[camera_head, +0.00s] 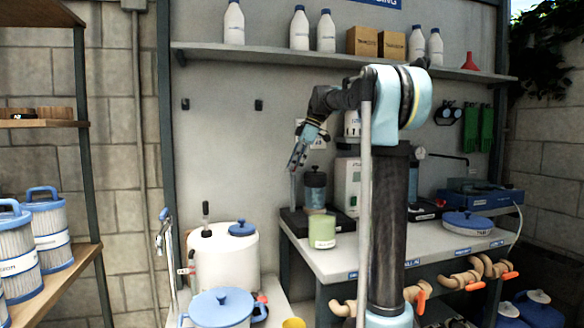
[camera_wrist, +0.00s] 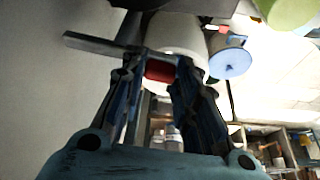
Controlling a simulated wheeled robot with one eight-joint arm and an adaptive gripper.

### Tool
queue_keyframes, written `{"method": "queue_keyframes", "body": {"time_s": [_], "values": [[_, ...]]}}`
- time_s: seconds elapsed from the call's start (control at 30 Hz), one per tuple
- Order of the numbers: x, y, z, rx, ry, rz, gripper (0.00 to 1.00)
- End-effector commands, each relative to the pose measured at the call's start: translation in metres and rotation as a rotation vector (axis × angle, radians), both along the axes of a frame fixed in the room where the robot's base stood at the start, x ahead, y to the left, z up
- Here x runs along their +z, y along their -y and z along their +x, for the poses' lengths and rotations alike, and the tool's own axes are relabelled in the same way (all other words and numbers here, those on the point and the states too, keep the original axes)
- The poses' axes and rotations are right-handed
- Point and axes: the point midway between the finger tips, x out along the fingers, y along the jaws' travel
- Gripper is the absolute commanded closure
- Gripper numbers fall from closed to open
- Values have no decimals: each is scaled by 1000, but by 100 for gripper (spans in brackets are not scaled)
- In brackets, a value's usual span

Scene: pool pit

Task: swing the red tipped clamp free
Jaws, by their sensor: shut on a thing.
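The red tip of the clamp (camera_wrist: 160,71) shows between my fingertips in the wrist view. A flat grey bar (camera_wrist: 92,43) runs across just beyond the fingertips and off to the left; I cannot tell whether it is part of the clamp. My gripper (camera_wrist: 163,74) is shut on the red tip. In the head view my gripper (camera_head: 296,164) points down and left above the back left of the bench. The clamp is too small, or hidden by my fingers, to make out there. A thin upright rod (camera_head: 293,190) stands just below the gripper.
A white tank (camera_head: 226,265) stands lower left. A shelf (camera_head: 270,54) with bottles runs above. Open wall lies left of the gripper.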

Motion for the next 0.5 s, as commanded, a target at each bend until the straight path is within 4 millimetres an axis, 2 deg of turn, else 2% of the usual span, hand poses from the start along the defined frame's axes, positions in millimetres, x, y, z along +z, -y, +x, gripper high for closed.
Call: {"method": "queue_keyframes", "body": {"time_s": [0.17, 0.2, 0.3, 0.5], "values": [[-1, -1, -4, 6, -8, -1, 95], [-1, -1, -4, 5, -9, -1, 69], [-1, -1, -4, 4, -7, -1, 52], [-1, -1, -2, 3, -5, -2, 52]]}}
